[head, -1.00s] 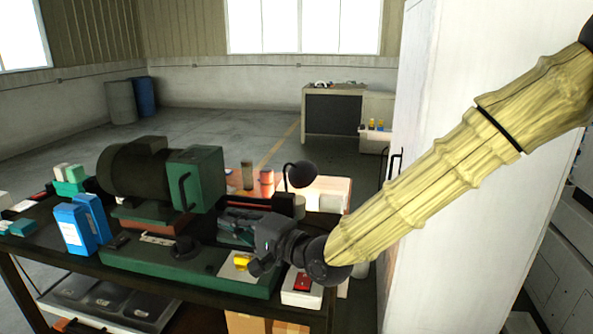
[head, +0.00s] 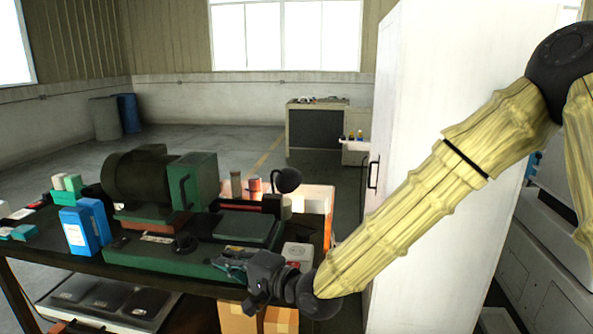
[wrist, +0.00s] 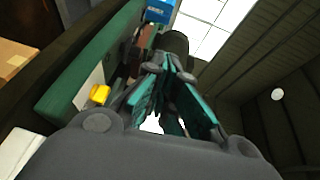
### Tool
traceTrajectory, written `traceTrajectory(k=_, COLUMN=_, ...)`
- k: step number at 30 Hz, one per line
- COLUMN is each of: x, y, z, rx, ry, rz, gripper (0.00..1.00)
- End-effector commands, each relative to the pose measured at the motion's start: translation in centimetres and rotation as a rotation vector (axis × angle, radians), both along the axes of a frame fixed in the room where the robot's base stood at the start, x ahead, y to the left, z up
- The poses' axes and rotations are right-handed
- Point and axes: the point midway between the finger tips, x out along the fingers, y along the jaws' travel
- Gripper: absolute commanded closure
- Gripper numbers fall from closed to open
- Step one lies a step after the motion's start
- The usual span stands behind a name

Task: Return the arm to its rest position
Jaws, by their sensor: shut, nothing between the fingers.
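My gripper (head: 238,268) is at the front edge of the workbench, low over the right end of the green machine base (head: 165,255). My arm reaches down to it from the upper right. In the wrist view the two teal-lined fingers (wrist: 172,88) converge toward their tips. The gripper is shut and holds nothing. The wrist view looks upward past the machine to the wall and window. A yellow knob (wrist: 100,94) shows left of the fingers.
A green machine with a dark motor (head: 140,180) stands on the bench. Blue boxes (head: 85,226) are at its left. A tall white cabinet (head: 425,110) stands close behind my arm.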

Motion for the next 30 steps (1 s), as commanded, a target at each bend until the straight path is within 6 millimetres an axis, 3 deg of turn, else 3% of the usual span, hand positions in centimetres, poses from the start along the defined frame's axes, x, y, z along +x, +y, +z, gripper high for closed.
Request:
traceTrajectory(k=8, x=-0.4, y=-2.5, z=-7.4, rx=-0.133, ry=0.038, rz=-0.039, gripper=1.00)
traceTrajectory(k=14, x=-2.2, y=-6.2, z=-16.5, rx=-0.312, ry=0.087, rz=-0.066, gripper=1.00)
traceTrajectory(k=18, x=-4.5, y=-9.7, z=-23.4, rx=-0.467, ry=0.130, rz=-0.068, gripper=1.00)
traceTrajectory(k=23, x=-8.3, y=-14.0, z=-30.6, rx=-0.646, ry=0.182, rz=-0.046, gripper=1.00)
traceTrajectory(k=30, x=-15.8, y=-21.3, z=-39.8, rx=-0.918, ry=0.267, rz=0.042, gripper=1.00)
